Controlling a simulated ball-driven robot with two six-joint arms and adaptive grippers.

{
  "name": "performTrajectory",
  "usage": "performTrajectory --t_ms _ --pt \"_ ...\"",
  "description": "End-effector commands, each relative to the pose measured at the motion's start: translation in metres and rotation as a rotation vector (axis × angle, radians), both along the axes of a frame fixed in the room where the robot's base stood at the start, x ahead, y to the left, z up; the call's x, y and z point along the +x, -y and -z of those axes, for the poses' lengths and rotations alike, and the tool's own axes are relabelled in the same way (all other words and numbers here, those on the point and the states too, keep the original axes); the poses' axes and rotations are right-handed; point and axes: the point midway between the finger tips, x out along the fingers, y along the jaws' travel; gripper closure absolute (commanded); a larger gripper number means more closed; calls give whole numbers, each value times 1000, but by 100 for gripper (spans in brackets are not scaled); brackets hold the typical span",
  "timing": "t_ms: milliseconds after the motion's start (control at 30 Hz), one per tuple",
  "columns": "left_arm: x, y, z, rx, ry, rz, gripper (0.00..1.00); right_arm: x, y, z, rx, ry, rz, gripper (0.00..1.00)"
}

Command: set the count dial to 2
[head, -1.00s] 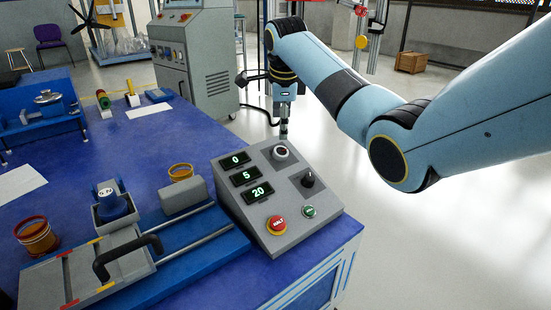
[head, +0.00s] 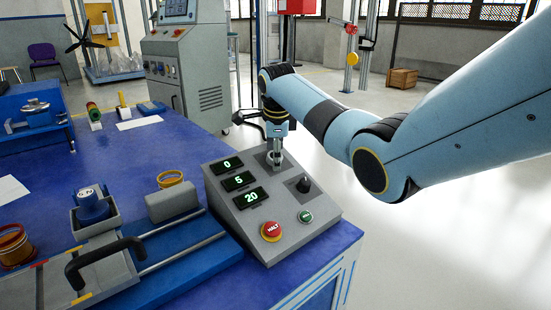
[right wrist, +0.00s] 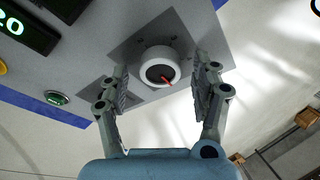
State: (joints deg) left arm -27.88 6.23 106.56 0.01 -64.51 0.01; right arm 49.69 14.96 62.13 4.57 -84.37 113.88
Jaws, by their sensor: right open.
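A grey sloped control box stands on the blue bench, with a white dial (head: 275,159) at its upper right and a black knob (head: 304,185) below. In the right wrist view the white dial (right wrist: 160,66) has a dark centre and a red pointer angled toward the lower right. My left gripper is not in view.
The box's displays (head: 239,181) read 0, 5 and 20. A red HALT button (head: 271,231) and a green button (head: 306,216) sit low on the panel. A blue slide fixture with a black handle (head: 105,262) lies left of the box. Open floor lies to the right.

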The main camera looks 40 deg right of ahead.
Motion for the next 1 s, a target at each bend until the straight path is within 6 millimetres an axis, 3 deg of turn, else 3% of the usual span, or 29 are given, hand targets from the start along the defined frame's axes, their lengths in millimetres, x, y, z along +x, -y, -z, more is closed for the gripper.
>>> performTrajectory --t_ms 367,800,1000 --pt "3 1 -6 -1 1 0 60 1 1 3 -1 1 0 35" --pt "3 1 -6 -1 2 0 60 1 1 3 0 0 0 91" --pt "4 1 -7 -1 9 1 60 1 0 2 -4 0 -10 91"
